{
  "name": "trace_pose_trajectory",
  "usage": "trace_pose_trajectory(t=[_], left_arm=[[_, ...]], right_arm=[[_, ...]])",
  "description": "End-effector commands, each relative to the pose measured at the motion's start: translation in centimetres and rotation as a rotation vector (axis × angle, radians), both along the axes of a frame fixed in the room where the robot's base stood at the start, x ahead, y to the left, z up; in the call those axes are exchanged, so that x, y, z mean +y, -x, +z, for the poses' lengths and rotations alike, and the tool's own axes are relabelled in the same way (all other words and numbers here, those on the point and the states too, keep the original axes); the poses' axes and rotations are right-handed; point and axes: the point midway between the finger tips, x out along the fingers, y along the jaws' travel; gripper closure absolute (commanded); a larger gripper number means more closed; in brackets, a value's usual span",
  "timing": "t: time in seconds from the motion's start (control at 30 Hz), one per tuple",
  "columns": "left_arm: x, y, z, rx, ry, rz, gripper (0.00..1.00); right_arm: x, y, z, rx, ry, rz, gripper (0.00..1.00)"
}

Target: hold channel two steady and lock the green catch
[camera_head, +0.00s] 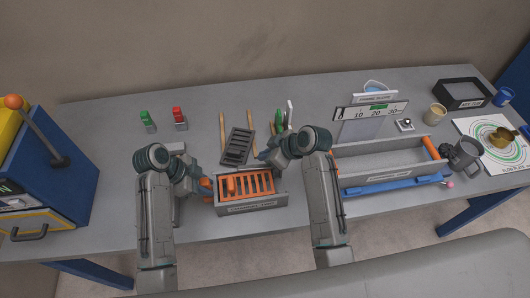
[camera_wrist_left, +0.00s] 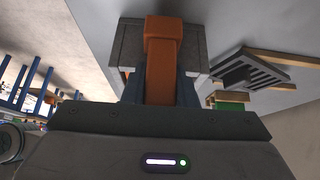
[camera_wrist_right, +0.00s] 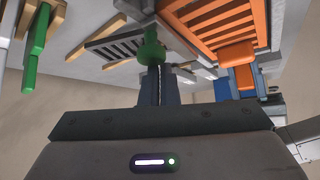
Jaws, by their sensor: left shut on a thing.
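The channel two box (camera_head: 252,208) is a grey open box with a label on its front and an orange slotted grille (camera_head: 262,181) inside. My left gripper (camera_head: 207,186) is shut on the orange handle at the box's left end; the handle (camera_wrist_left: 162,45) stands between the fingers in the left wrist view. My right gripper (camera_wrist_right: 158,76) is behind the box, its fingers close together with nothing seen between them. The green catch (camera_wrist_right: 153,50) is a round knob just beyond its fingertips; I cannot tell if they touch. My right arm hides it in the head view.
A dark slotted grate (camera_head: 238,146) lies behind the box between wooden sticks. Green (camera_head: 148,121) and red (camera_head: 179,118) clips stand at left. A long grey tray (camera_head: 380,162) with a blue bar (camera_head: 395,184) in front is at right.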

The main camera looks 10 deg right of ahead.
Motion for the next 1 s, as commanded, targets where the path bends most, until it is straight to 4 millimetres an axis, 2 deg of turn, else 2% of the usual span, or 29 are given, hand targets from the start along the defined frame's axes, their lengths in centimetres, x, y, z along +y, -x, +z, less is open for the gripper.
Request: trace_pose_trajectory(t=[0.5, 1.0], left_arm=[[0.2, 0.2, -0.4, 0.008, -0.006, 0.002, 1.00], [0.2, 0.1, -0.4, 0.005, -0.006, 0.003, 1.00]], right_arm=[[0.5, 3.4, -0.5, 0.010, 0.005, 0.000, 1.00], [1.1, 4.5, -0.5, 0.011, 0.004, 0.000, 1.00]])
